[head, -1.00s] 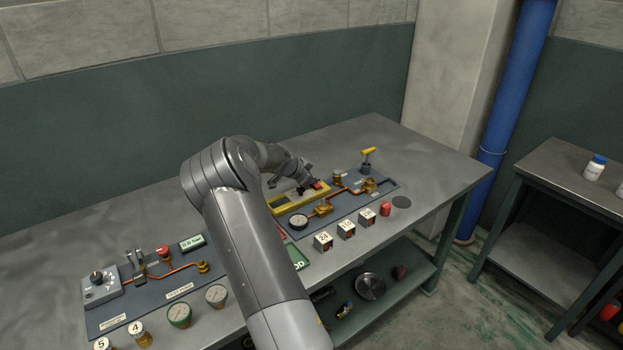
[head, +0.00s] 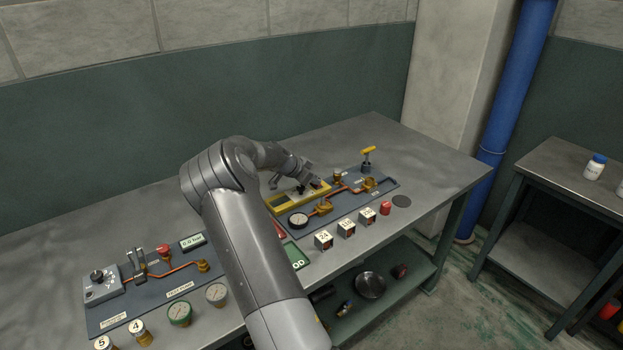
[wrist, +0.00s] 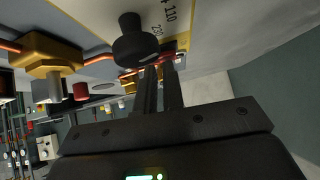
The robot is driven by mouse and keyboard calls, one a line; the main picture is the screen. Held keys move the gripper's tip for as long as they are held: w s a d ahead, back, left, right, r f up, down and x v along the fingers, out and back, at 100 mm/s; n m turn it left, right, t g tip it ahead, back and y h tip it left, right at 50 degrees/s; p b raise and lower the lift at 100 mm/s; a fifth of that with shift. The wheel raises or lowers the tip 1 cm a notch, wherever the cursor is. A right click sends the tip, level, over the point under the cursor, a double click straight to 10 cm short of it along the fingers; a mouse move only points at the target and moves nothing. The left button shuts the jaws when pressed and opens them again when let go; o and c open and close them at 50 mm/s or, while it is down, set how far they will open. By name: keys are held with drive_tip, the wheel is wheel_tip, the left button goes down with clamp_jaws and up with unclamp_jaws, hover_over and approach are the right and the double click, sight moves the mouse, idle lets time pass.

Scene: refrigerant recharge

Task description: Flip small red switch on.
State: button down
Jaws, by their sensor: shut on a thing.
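A yellow-framed panel box (head: 285,209) stands on the bench behind the right-hand board. My gripper (head: 312,184) reaches down to its right end and hides part of it. In the wrist view my gripper (wrist: 163,66) has its two dark fingers close together, their tips at a small red switch (wrist: 168,57) by the yellow edge. The fingers are shut on this switch. The tips partly cover it, so I cannot tell its on or off position. A black knob (wrist: 137,42) on the pale face of the box is beside the fingers.
The board holds a gauge (head: 298,221), copper pipes with brass fittings, and a yellow-handled valve (head: 368,152). Several small blocks and a red cylinder (head: 385,208) stand along the front. The bench behind the box is clear.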

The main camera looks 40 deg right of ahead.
drive_tip(key=shift+s+f, duration=0.35)
drive_tip(key=shift+f, duration=0.2)
wheel_tip(320, 180, up, 5)
drive_tip(key=shift+w+f, duration=0.1)
drive_tip(key=shift+w, duration=0.05)
drive_tip(key=v, duration=1)
drive_tip(key=shift+s+m+t, duration=0.35)
drive_tip(key=shift+m+t, duration=0.05)
drive_tip(key=shift+t, duration=0.3)
drive_tip(key=shift+d, duration=0.15)
